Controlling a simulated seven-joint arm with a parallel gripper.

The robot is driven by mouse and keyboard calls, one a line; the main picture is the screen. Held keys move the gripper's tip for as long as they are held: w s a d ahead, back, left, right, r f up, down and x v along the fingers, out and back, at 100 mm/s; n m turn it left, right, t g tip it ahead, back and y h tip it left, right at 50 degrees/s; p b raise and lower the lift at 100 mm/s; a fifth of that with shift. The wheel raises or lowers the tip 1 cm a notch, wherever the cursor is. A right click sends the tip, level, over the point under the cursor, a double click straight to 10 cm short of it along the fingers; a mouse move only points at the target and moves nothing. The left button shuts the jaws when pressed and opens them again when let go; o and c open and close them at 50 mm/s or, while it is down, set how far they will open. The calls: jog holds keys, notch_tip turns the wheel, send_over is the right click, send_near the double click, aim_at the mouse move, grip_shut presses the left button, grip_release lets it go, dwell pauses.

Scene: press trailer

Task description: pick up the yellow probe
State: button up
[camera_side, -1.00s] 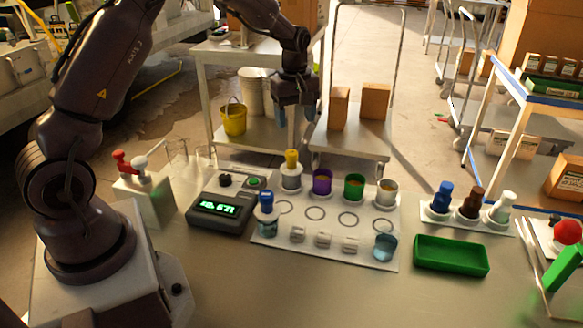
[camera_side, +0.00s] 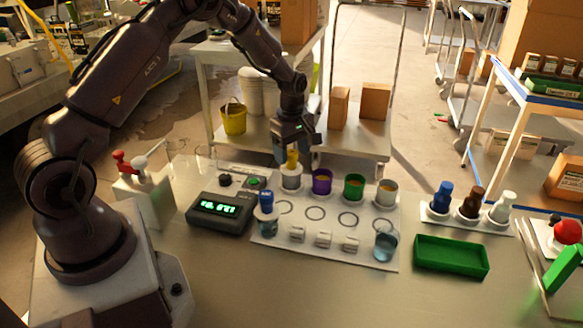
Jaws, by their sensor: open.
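The yellow probe (camera_side: 292,160) stands upright in a pale grey cup (camera_side: 291,179) at the back left of the white tray. Only its yellow top shows above the cup. My gripper (camera_side: 289,155) points down right at the probe's top, with its fingers open. The fingers look to be on either side of the top or just behind it; whether they touch it I cannot tell.
Purple (camera_side: 321,182), green (camera_side: 354,187) and white (camera_side: 387,193) cups stand in a row to the right. A blue-topped probe (camera_side: 267,204) is in front, beside the meter (camera_side: 220,210). A green tray (camera_side: 451,256) lies to the right. The front of the bench is clear.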

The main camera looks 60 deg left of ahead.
aim_at(292, 167)
jog(key=shift+s+f, duration=0.1)
jog(key=shift+f, duration=1.4)
jog(key=c, duration=0.5)
jog(key=shift+c, duration=0.2)
jog(key=shift+r, duration=0.15)
